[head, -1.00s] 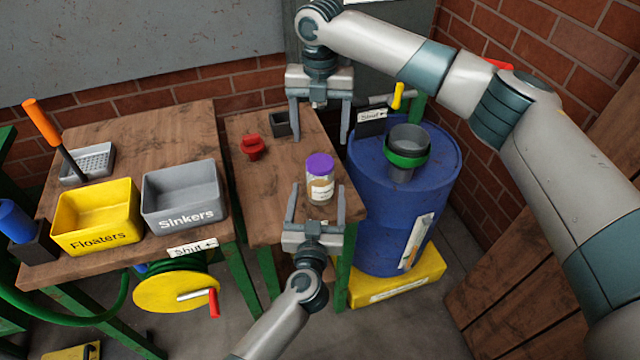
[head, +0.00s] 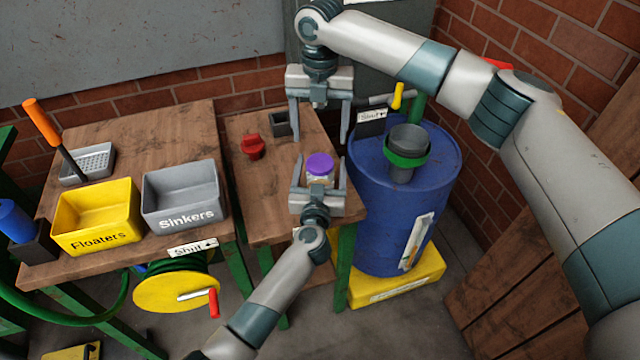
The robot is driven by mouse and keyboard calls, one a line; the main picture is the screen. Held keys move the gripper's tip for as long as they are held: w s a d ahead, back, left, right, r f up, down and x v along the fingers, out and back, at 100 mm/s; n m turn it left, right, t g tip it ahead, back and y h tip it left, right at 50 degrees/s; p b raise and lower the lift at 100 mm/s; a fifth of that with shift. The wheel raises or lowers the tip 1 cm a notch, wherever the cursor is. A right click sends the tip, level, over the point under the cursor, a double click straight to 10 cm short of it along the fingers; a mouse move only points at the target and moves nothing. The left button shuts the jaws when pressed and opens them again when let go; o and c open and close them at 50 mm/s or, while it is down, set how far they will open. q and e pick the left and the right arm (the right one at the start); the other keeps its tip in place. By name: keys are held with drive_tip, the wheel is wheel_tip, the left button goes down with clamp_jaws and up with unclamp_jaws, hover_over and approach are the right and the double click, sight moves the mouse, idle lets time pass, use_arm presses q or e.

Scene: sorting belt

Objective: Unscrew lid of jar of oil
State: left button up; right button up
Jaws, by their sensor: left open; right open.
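The jar of oil (head: 319,178) stands upright on the small wooden table, with its purple lid (head: 320,163) on top. My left gripper (head: 320,166) is open, with one finger on each side of the jar. Its palm hides the jar's lower part and label. I cannot tell whether the fingers touch the jar. My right gripper (head: 320,138) is open and empty, pointing down above and behind the jar, with its fingertips higher in the picture than the lid.
A red object (head: 252,146) and a small dark box (head: 280,124) stand on the same table (head: 262,205). A blue barrel (head: 382,215) with a funnel (head: 407,148) is close on the right. The yellow Floaters bin (head: 95,215) and grey Sinkers bin (head: 183,195) are left.

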use_arm(q)
clamp_jaws()
use_arm(e)
drive_tip(key=shift+m, duration=0.3)
